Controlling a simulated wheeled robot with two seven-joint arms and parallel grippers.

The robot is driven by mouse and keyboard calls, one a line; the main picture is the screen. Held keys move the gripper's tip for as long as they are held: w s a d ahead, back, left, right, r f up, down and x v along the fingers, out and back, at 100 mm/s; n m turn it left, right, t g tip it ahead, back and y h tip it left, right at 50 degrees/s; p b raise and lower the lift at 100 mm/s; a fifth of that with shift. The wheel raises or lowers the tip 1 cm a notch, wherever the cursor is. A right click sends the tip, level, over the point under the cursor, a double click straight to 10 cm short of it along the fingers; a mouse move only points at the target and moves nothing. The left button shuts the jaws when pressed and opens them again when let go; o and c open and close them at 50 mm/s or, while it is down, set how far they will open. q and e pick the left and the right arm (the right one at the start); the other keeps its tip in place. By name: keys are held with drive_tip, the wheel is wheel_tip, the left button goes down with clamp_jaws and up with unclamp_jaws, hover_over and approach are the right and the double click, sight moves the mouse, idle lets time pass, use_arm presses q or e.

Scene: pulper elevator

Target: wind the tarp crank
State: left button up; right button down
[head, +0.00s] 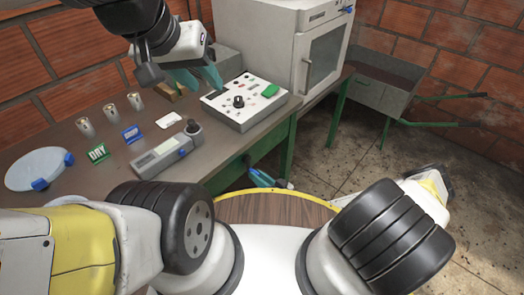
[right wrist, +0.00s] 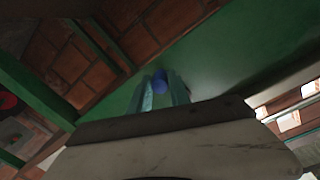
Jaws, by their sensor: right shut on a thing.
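The crank's blue knob (right wrist: 159,82) shows between the teal fingers of my right gripper (right wrist: 162,92) in the right wrist view. The fingers are shut on it, close to a green panel. In the head view my right gripper (head: 267,179) is small and partly hidden, low beside the bench's green front, with blue between its fingers. A dark hub-like part (head: 246,160) sits on that green front just above it; I cannot tell clearly how it joins the knob. My left gripper (head: 203,79) is open and empty above the bench, near the grey control box.
The bench (head: 60,128) carries a control box (head: 245,117) with a black knob, a grey handheld device (head: 160,157), several metal cups, small signs and a round dish (head: 37,168). A white cabinet (head: 285,45) stands behind. A wheelbarrow (head: 375,85) is at the right; floor before it is clear.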

drive_tip(key=shift+s+a+f+m, duration=0.1)
drive_tip(key=shift+s+a+m, duration=0.05)
drive_tip(key=shift+s+m, duration=0.15)
drive_tip(key=c, duration=1.2)
unclamp_jaws()
drive_tip(key=shift+w, duration=0.1)
drive_tip(key=v, duration=0.8)
drive_tip(key=shift+w, duration=0.15)
